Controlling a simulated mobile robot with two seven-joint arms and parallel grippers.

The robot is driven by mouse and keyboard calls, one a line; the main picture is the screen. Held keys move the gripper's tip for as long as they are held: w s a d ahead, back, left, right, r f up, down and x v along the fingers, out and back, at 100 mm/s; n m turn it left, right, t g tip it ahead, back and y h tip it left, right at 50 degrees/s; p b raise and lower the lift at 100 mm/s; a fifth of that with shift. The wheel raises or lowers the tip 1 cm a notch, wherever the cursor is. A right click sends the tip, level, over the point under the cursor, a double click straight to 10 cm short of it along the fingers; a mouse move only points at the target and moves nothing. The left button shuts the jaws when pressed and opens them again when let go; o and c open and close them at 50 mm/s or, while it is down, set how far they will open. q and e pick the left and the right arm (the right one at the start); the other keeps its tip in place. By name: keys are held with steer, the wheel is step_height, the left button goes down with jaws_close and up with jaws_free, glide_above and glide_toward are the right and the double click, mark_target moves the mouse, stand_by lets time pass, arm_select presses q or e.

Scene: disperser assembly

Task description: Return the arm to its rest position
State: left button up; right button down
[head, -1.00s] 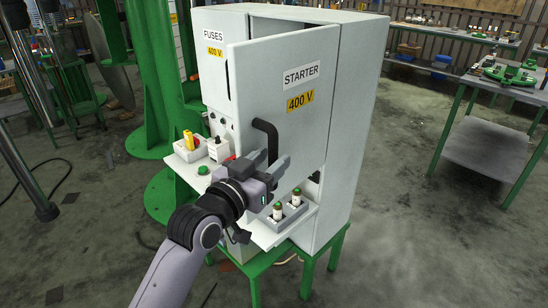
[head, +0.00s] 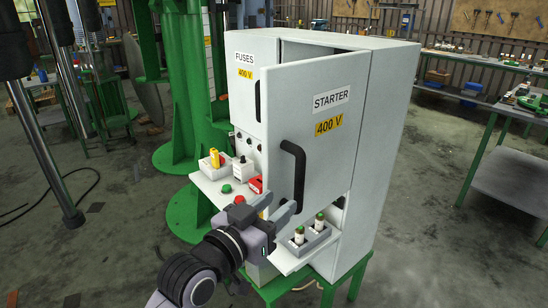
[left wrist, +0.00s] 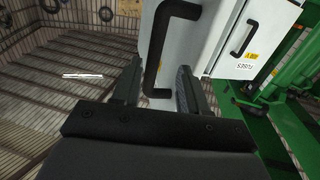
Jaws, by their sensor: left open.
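My left gripper (head: 270,207) is open and empty in the head view. It is in front of the grey cabinet, below and left of the black handle (head: 293,170) on the STARTER door (head: 325,135). The door stands partly open. In the left wrist view, the two fingers (left wrist: 158,92) are spread apart, with the door handle (left wrist: 160,45) ahead of them. No contact with the handle shows. My right gripper is not in view.
A shelf (head: 290,262) on the cabinet front holds a grey holder with two fuse-like cylinders (head: 319,222). A yellow-topped part (head: 214,160) and buttons are at its left. A green column (head: 180,80) stands behind left. Workbenches (head: 490,110) stand at the right.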

arm_select(q)
steer(key=s+a+f+n+y, duration=0.3)
steer(key=a+f, duration=0.4)
steer(key=f, duration=0.6)
steer(key=s+a+f+n+g+y, duration=0.1)
steer(key=s+a+f+y, duration=0.2)
steer(key=s+a+f, duration=0.4)
steer(key=s+a+f+n+g+y, duration=0.1)
steer(key=s+a+f+g+y, duration=0.1)
steer(key=s+a+f, duration=0.5)
steer(key=s+f, duration=0.4)
steer(key=shift+s+a+f+g+y, duration=0.2)
steer(key=shift+s+a+g+y, duration=0.1)
steer(key=shift+a+y, duration=0.1)
